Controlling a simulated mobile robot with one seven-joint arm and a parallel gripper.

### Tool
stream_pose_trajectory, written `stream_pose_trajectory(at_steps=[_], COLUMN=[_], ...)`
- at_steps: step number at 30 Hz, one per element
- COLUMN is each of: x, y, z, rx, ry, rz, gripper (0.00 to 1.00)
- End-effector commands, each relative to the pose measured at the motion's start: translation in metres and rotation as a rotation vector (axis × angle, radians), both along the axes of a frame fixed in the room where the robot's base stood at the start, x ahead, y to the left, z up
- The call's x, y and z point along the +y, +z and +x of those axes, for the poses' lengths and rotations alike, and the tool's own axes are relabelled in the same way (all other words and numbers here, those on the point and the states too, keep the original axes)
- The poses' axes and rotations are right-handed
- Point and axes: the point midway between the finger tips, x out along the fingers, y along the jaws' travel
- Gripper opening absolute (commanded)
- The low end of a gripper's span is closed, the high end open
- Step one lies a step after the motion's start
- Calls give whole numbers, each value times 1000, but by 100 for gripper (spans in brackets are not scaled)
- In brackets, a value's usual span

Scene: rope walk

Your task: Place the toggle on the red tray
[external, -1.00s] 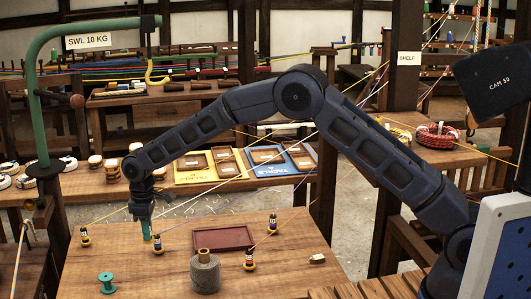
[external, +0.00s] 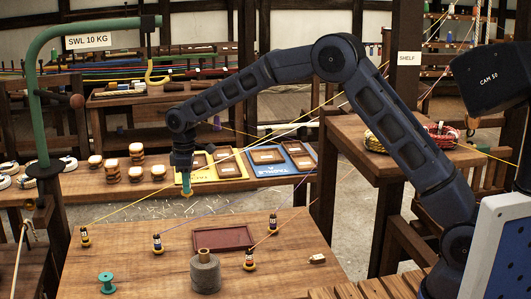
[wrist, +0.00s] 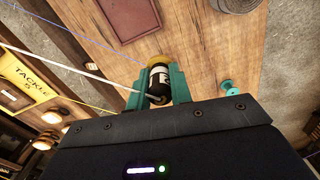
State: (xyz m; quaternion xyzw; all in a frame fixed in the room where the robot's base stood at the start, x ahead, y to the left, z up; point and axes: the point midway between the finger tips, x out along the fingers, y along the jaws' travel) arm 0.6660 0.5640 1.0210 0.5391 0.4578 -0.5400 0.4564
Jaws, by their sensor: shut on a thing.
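The toggle (wrist: 158,80) is a black cylinder with a pale label and a yellow far end, seen between the teal fingers in the wrist view. My gripper (wrist: 157,92) is shut on it. The red tray (external: 222,238), shallow and empty, lies on the table, lower and to the right of my gripper. Its dark red panel also shows at the top of the wrist view (wrist: 130,12).
Several similar labelled cylinders stand on the table, among them a blue-banded one (external: 157,243). Thin taut lines cross the space. A yellow board (external: 210,170) lies behind.

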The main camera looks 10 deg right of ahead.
Motion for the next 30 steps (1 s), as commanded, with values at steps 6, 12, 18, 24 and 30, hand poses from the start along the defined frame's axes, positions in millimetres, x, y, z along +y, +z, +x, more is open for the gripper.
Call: stream_pose_trajectory(at_steps=[6,12,18,24,30], x=[-69,-102,-109,-108,-108], y=[5,5,-13,-55,-99], z=[38,51,54,53,53], rx=[-1,-2,-1,0,0], ry=[0,5,7,8,7], rz=[0,0,-2,-3,-2], gripper=[0,0,0,0,0])
